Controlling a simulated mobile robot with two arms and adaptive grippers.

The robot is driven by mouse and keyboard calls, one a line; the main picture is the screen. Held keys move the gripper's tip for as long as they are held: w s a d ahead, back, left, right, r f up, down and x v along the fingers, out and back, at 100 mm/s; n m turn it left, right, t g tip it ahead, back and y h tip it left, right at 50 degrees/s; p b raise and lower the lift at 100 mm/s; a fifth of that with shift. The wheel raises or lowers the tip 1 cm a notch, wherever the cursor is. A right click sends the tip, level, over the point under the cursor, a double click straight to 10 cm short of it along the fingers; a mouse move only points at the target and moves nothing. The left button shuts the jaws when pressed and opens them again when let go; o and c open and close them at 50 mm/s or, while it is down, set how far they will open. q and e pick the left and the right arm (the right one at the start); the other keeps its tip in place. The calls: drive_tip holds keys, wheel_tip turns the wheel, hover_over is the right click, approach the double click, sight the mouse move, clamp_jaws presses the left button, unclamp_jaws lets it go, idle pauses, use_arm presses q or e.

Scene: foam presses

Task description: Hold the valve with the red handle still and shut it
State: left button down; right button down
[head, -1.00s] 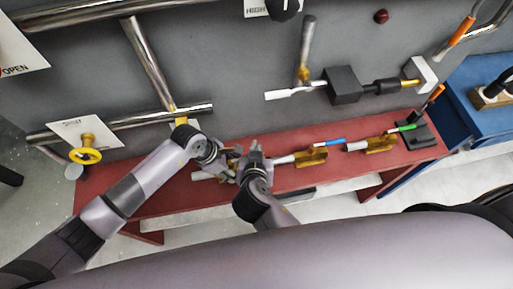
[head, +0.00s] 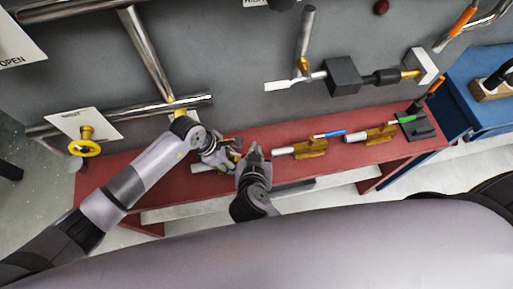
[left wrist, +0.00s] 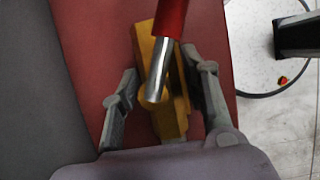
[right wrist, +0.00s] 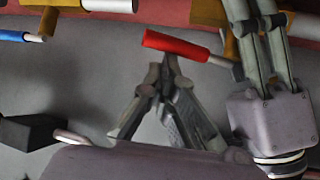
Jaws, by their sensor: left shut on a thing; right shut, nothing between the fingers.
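The valve with the red handle lies on the dark red bench (head: 205,190). Its brass body (left wrist: 150,50) sits between the fingers of my left gripper (left wrist: 160,105), which is shut on it. The red handle (left wrist: 172,16) with its silver stem stands out over the body in the left wrist view. In the right wrist view my right gripper (right wrist: 167,58) is shut and empty, its fingertips right at the side of the red handle (right wrist: 176,46). I cannot tell whether they touch. In the head view my left gripper (head: 222,155) and right gripper (head: 254,156) are close together and partly hide the valve.
To the right on the bench lie a valve with a blue handle (head: 312,146) and one with a green handle (head: 380,132). A black stand (head: 418,128) is at the bench's right end. Pipes and a yellow handwheel (head: 84,148) are on the grey wall behind.

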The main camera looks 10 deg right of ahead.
drive_tip(key=shift+s, duration=0.15)
idle(0.4)
